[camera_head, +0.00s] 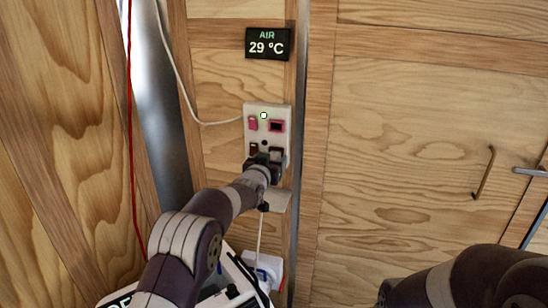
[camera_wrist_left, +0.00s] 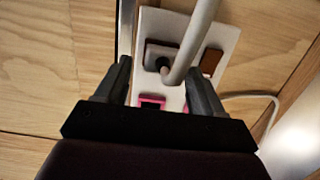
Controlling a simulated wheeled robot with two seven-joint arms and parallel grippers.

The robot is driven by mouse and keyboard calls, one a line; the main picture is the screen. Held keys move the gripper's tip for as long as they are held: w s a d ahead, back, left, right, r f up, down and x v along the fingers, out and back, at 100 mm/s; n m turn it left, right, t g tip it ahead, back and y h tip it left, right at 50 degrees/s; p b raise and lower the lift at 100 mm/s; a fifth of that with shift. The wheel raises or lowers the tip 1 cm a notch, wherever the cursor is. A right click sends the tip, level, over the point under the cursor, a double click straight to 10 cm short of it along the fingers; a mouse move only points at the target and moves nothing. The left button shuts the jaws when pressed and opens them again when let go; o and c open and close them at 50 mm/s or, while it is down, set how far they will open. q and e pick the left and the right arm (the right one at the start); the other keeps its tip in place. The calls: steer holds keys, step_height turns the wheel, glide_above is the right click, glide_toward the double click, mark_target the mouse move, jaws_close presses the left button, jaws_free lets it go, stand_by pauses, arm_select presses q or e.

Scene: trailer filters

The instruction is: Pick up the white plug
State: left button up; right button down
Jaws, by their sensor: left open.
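A white socket panel (camera_head: 281,111) with pink and dark switches is on the wooden wall. It fills the middle of the left wrist view (camera_wrist_left: 226,38). My right gripper is out of view.
A thin cord (camera_head: 261,230) hangs below my left gripper to a white object (camera_head: 270,266). A white cable (camera_head: 190,101) runs down to the panel's left side. A temperature display (camera_head: 267,43) is above. Cupboard handles (camera_head: 484,173) are at the right.

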arm_select(q)
steer(key=shift+x, duration=0.95)
steer(key=shift+s, duration=0.15)
steer(key=c, duration=1.2)
steer(key=shift+a+r, duration=0.1)
steer(key=shift+r, duration=0.05)
steer(key=s+a+r, duration=0.1)
steer(key=s+r, duration=0.1)
steer(key=s, duration=0.2)
steer(key=s+a+r, duration=0.1)
steer(key=s+r, duration=0.2)
steer(key=s, duration=0.2)
steer(key=s+a+r+b, duration=0.1)
steer(key=s+r, duration=0.1)
steer(key=s, duration=0.2)
steer(key=shift+s+a+r, duration=0.25)
steer(key=shift+a+r, duration=0.05)
steer(key=shift+a, duration=0.05)
